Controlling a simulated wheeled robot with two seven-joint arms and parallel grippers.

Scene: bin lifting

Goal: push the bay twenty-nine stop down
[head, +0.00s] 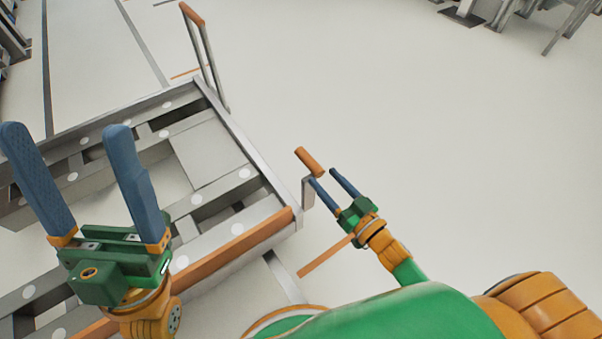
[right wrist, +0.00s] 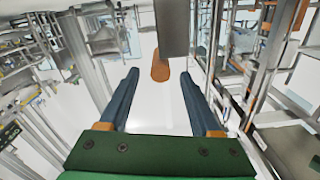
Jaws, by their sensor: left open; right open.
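A stop lever with an orange grip (head: 309,161) on a short grey arm stands at the near right corner of the metal frame. No bay number is readable on it. My right gripper (head: 322,177) is open, with its blue fingers just right of and below the grip in the head view. In the right wrist view the orange grip (right wrist: 160,68) shows between and beyond the fingertips, below a grey bar (right wrist: 173,28); I cannot tell whether they touch. My left gripper (head: 66,130) is open and empty above the left part of the frame.
The metal roller frame (head: 253,156) with round white discs and an orange front strip fills the left. A tall orange-topped upright lever (head: 192,14) stands at its far corner. The floor (head: 430,130) to the right is clear. Metal racks (head: 490,12) stand at the far right.

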